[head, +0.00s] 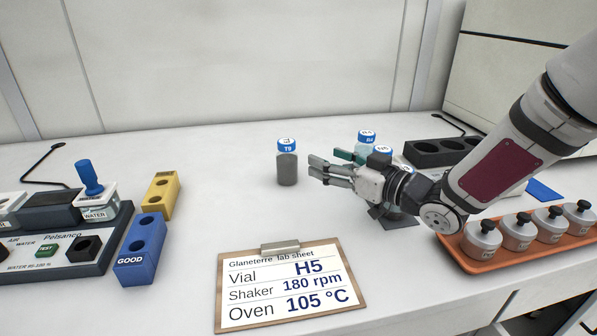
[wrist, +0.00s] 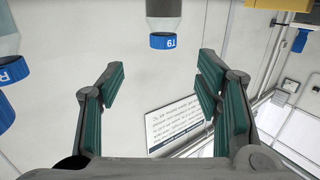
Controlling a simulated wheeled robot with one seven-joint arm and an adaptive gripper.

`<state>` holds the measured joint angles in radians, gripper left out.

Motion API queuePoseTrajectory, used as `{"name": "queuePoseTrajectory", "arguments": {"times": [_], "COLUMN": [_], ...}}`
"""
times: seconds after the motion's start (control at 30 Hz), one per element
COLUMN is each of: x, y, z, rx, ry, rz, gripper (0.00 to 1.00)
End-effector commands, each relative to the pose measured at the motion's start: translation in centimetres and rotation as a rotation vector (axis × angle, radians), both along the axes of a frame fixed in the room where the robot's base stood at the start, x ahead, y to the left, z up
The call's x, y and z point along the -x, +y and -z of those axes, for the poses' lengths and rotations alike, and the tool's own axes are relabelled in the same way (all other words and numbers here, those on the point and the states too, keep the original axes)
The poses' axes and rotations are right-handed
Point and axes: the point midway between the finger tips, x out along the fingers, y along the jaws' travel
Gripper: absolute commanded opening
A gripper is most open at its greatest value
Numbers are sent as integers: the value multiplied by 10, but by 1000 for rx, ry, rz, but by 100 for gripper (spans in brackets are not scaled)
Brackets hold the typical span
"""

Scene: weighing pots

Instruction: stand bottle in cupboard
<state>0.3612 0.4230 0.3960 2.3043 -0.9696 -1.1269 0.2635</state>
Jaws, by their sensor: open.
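A bottle with grey contents and a blue cap marked T9 (head: 287,162) stands upright on the white bench in the head view. My gripper (head: 318,168) is just to its right, roughly level, with its fingers pointing toward it. The fingers are open and empty, and a gap shows between the fingertips and the bottle. In the wrist view the T9 bottle (wrist: 164,22) shows upside down at the top, lined up between the spread fingers (wrist: 161,66). I cannot tell which furniture is the cupboard.
Other blue-capped bottles (head: 367,138) stand behind my gripper, partly hidden. A lab sheet clipboard (head: 290,290) lies in front. An orange tray (head: 470,262) holds several lidded pots at right. Blue (head: 141,245) and yellow (head: 160,195) holders stand at left.

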Motion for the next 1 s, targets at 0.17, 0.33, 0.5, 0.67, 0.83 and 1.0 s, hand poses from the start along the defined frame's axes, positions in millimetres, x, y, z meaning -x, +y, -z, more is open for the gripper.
{"name": "queuePoseTrajectory", "arguments": {"times": [0.17, 0.33, 0.5, 0.67, 0.83, 1.0], "x": [-19, -39, -50, -55, -68, -80], "y": [24, 48, 61, 69, 90, 103], "z": [2, 4, 3, 3, 1, 1], "rx": [-2, 0, 1, 1, 0, 0], "ry": [-1, 0, -1, -1, -1, 0], "rz": [-3, -3, 0, 0, -1, 1], "gripper": [58, 58, 58, 58, 58, 58]}}
